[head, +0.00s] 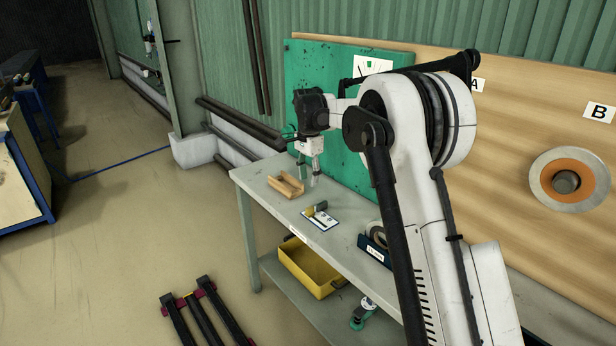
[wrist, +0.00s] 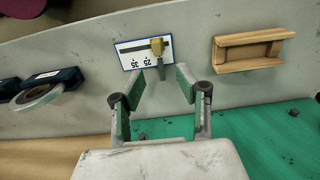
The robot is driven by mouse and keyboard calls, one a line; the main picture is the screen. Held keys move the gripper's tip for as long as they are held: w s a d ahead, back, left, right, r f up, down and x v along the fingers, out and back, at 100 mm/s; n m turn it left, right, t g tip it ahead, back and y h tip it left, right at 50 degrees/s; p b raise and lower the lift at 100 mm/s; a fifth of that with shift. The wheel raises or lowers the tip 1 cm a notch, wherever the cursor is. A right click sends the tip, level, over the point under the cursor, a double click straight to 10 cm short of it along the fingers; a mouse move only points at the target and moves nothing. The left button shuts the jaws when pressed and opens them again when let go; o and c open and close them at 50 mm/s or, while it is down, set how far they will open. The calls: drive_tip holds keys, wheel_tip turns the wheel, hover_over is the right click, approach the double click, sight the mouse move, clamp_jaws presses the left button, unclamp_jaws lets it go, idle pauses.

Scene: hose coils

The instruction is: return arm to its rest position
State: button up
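My gripper (head: 309,172) hangs from my white and black arm with its fingers pointing down, above the back part of the grey workbench (head: 258,178). In the wrist view my gripper (wrist: 161,84) has its two green-padded fingers apart, with nothing held between them. A white card marked 25 and 35 (wrist: 132,58) lies on the bench beyond the fingertips, with a small yellow and dark piece (wrist: 157,47) on it. The card also shows in the head view (head: 322,222). An open wooden tray (head: 286,187) sits near the gripper, apart from it.
A blue holder (head: 374,252) with a coil stands on the bench, partly hidden by my arm. A yellow bin (head: 312,270) is on the lower shelf. A green panel (head: 330,110) and a wooden board with an orange coil (head: 567,165) at sign B stand behind. Dark rails lie on the floor.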

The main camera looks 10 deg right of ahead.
drive_tip(key=s+d+r+n+t, duration=0.1)
drive_tip(key=s+r+n+t, duration=0.15)
drive_tip(key=s+r, duration=0.65)
drive_tip(key=s+r+n+t, duration=0.1)
drive_tip(key=s+r+n, duration=0.35)
drive_tip(key=s, duration=0.95)
drive_tip(key=s+f+n+t, duration=0.2)
drive_tip(key=s+f, duration=0.1)
drive_tip(key=s, duration=0.9)
drive_tip(key=s+f+n+t, duration=0.1)
drive_tip(key=s+f+n, duration=0.2)
drive_tip(key=s, duration=0.9)
drive_tip(key=shift+s+d+f+n+t, duration=0.3)
drive_tip(key=shift+f+t, duration=0.05)
drive_tip(key=shift+f, duration=0.1)
